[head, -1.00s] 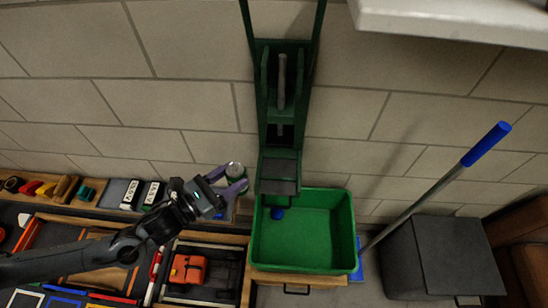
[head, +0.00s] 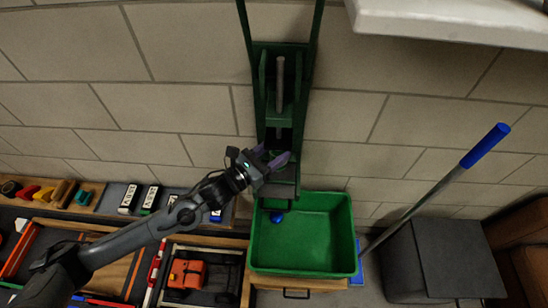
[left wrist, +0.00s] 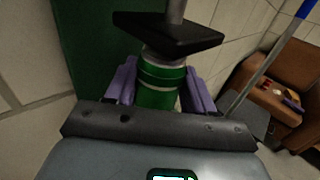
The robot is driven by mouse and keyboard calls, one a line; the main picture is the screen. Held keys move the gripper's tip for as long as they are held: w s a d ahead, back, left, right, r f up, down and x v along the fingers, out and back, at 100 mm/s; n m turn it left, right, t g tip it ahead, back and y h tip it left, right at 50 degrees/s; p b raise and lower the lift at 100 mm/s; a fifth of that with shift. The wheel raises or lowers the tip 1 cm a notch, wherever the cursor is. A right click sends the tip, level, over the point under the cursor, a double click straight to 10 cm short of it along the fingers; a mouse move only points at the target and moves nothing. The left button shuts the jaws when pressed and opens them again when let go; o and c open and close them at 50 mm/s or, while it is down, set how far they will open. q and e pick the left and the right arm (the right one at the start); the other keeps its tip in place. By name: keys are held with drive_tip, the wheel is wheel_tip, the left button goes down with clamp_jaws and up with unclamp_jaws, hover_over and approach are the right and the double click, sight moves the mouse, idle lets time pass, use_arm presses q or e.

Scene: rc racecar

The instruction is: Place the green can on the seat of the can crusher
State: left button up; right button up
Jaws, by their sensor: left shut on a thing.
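The green can (left wrist: 160,88) is upright between the purple fingers of my left gripper (left wrist: 160,90) in the left wrist view. The gripper is shut on it. In the head view the left gripper (head: 272,160) is in front of the lower part of the green can crusher (head: 280,85), and the can is hidden there. In the left wrist view the crusher's dark press plate (left wrist: 168,35) on a metal rod appears just above the can top. I cannot tell whether the can touches the seat. My right gripper is not in view.
A green bin (head: 305,240) with a blue item (head: 277,217) inside stands below the crusher. A blue-handled pole (head: 485,145) leans to the right by a dark box (head: 440,255). Trays with an orange item (head: 187,273) and small boxes (head: 140,198) lie to the left.

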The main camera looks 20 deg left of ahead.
use_arm(q)
drive_tip(key=shift+s+f, duration=0.1)
drive_tip(key=shift+f, duration=1.35)
drive_tip(key=shift+f, duration=0.1)
drive_tip(key=o, duration=1)
